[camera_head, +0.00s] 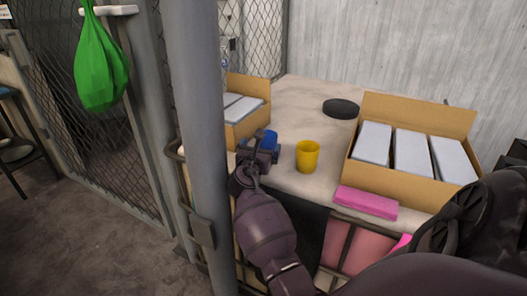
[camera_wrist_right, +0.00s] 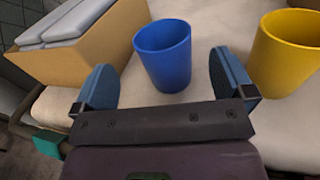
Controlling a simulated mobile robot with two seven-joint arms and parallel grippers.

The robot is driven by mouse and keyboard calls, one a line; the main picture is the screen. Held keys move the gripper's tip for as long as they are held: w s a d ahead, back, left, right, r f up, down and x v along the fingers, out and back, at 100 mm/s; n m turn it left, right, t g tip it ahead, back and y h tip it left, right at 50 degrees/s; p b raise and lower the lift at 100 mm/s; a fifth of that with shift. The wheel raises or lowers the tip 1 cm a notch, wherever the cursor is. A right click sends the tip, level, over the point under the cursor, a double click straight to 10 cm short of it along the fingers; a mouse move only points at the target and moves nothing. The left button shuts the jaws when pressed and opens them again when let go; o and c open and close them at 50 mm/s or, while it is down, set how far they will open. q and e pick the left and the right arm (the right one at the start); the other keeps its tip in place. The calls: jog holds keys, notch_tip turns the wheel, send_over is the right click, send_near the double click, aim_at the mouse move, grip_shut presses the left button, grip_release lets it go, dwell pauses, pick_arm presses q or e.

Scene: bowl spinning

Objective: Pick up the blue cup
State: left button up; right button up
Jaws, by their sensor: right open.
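The blue cup (camera_wrist_right: 165,55) stands upright on the pale tabletop in the right wrist view, just ahead of and between the blue fingers of my right gripper (camera_wrist_right: 163,78). The fingers are spread wide and do not appear to touch the cup. In the head view my right gripper (camera_head: 260,148) is at the table's front edge, right of the grey post, and a blue patch at its tip is too small to split surely into cup and fingers. My left gripper is not in view.
A yellow cup (camera_head: 307,156) stands close on the right. A cardboard box (camera_head: 252,127) is behind on the left, and a larger one (camera_head: 402,186) is on the right. A pink block (camera_head: 366,203) lies in front. A grey post (camera_head: 204,120) stands left of my arm.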

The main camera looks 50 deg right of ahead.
aim_at(264, 144)
jog(key=shift+x, duration=1.05)
jog(key=x, duration=0.1)
jog(key=b+x, duration=0.1)
jog(key=x, duration=0.2)
jog(key=shift+s+f, duration=0.15)
jog(key=shift+f, duration=0.1)
jog(key=shift+w+d, duration=0.2)
jog(key=shift+d, duration=0.15)
jog(key=shift+d+r, duration=0.1)
jog(key=shift+r, duration=0.1)
jog(key=shift+c, duration=0.2)
jog(key=c, duration=0.9)
